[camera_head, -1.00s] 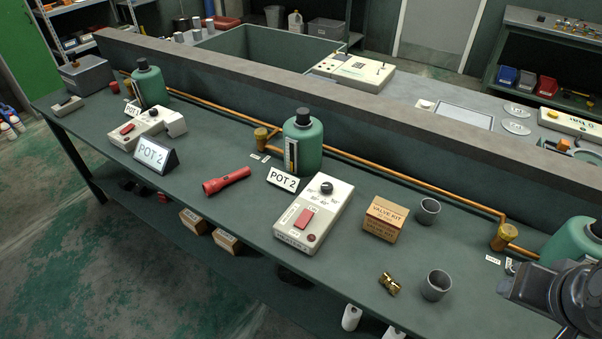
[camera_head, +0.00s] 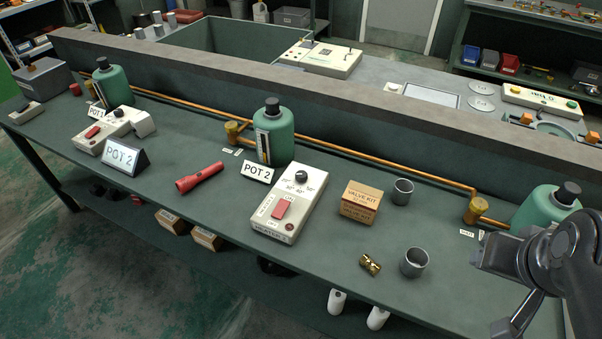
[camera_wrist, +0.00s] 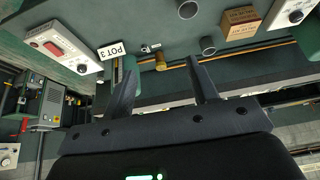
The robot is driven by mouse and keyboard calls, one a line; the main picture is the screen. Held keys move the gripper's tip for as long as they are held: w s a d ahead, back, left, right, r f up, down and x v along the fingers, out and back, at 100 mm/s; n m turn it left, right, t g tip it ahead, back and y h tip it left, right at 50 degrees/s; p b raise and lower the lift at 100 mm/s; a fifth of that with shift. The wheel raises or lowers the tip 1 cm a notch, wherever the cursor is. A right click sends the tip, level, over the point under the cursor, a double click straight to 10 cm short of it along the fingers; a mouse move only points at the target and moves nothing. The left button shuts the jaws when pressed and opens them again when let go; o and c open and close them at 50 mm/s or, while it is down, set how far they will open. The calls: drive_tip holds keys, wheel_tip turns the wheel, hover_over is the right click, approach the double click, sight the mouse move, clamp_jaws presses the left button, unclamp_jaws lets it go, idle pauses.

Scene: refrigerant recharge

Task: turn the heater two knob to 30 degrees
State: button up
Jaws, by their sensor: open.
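The heater two box (camera_head: 262,218) is white and lies on the bench in front of the POT 2 sign (camera_head: 257,171). It has a red switch (camera_head: 283,208) and a black round knob (camera_head: 301,175) at its far end, with temperature marks around the knob. The knob's exact pointer direction is too small to read. In the wrist view, the box's knob end (camera_wrist: 290,14) and the knob (camera_wrist: 296,16) show at the upper right corner. My gripper (camera_wrist: 163,72) is open and empty, with its fingers apart, away from the box. In the head view, my arm is at the right edge.
A valve kit carton (camera_head: 361,203), two grey cups (camera_head: 402,192) (camera_head: 413,263) and a brass fitting (camera_head: 370,265) lie right of the box. A red flashlight (camera_head: 200,177) lies left. A green pot (camera_head: 274,132) and copper pipe (camera_head: 375,160) stand behind it.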

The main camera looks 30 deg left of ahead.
drive_tip(key=w+a+r+g+y, duration=0.1)
drive_tip(key=w+a+r, duration=0.15)
drive_tip(key=w, duration=0.25)
drive_tip(key=w+a+r+g, duration=0.1)
drive_tip(key=w+a, duration=0.3)
drive_tip(key=w, duration=0.2)
drive_tip(key=m+g+h, duration=0.1)
drive_tip(key=m+g, duration=0.2)
drive_tip(key=g, duration=0.1)
hover_over(301, 174)
wheel_tip(301, 174, down, 17)
wheel_tip(301, 174, down, 10)
drive_tip(key=shift+w+f, duration=0.1)
drive_tip(key=shift+c, duration=0.3)
drive_tip(key=c, duration=0.9)
